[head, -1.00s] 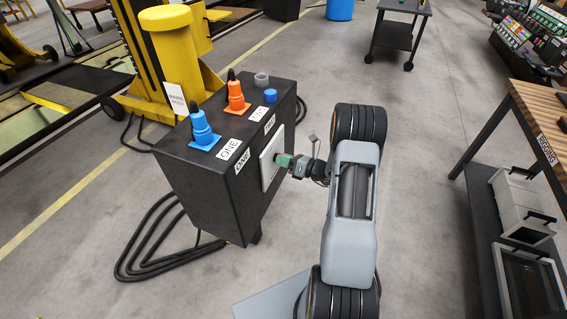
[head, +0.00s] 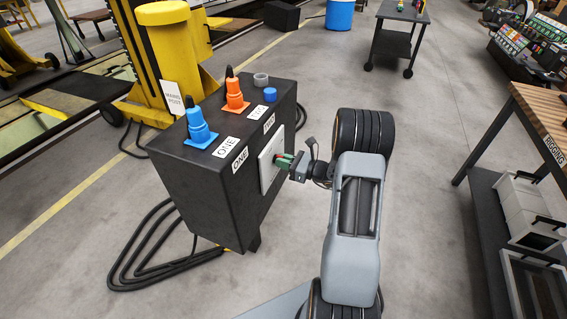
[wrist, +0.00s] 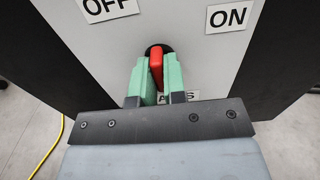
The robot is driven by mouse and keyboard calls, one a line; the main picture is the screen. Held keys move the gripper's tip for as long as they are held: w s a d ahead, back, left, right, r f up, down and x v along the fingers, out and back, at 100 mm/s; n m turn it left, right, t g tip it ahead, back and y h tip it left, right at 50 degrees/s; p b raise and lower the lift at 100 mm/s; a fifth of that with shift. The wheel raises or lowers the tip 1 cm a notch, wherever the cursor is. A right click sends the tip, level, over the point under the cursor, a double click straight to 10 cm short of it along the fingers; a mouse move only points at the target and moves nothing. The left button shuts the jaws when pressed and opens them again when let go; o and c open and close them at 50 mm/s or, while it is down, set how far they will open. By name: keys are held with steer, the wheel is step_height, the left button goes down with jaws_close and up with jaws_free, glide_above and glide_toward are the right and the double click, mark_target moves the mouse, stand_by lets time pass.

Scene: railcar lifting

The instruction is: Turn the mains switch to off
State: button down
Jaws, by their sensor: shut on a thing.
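The mains switch is a red handle (wrist: 156,66) on a round dark base in a light grey panel (wrist: 200,60). In the wrist view its top leans slightly left of upright, between the OFF label (wrist: 106,7) at upper left and the ON label (wrist: 229,16) at upper right. My gripper (wrist: 158,80) has its green fingers on both sides of the red handle and is shut on it. In the head view my gripper (head: 284,161) reaches the panel (head: 269,160) on the side of the black cabinet (head: 205,185). The fingers hide the lower handle and part of a label below it.
Blue (head: 198,128) and orange (head: 235,92) connectors stand on the cabinet top, with a grey ring (head: 261,79) and a blue cap (head: 270,95). Black cables (head: 150,250) lie on the floor. A rigging bench (head: 540,115) stands at right; floor between is clear.

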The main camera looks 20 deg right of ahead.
stand_by(0.4)
steer(key=c, duration=1.2)
jaws_free()
steer(key=v, duration=1.3)
steer(key=shift+s+d+p, duration=0.25)
steer(key=shift+s+p, duration=0.05)
steer(key=shift+s, duration=0.05)
